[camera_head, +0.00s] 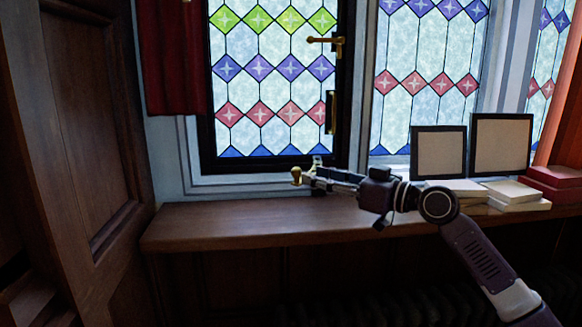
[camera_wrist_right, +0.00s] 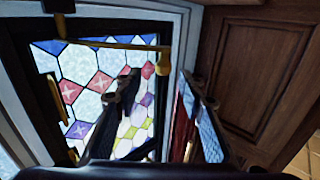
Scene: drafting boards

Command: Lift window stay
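The window stay is a thin brass bar with a rounded knob end (camera_head: 297,176), low at the bottom of the leaded window (camera_head: 262,95). In the right wrist view the brass bar (camera_wrist_right: 115,44) runs across the top, its knob in the gap between my fingers as seen. My right gripper (camera_head: 313,177) is at the stay, just above the sill, and hides most of the bar in the head view. In the right wrist view its two fingers (camera_wrist_right: 160,82) are spread apart. Contact with the stay cannot be told. My left gripper is not in view.
The wooden sill (camera_head: 215,222) is clear at the left. Picture frames (camera_head: 438,152), pale books (camera_head: 515,192) and red boxes (camera_head: 553,182) stand at the right. A brass window handle (camera_head: 325,40) is higher up. A red curtain (camera_head: 172,60) and wooden panel (camera_head: 85,130) are at left.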

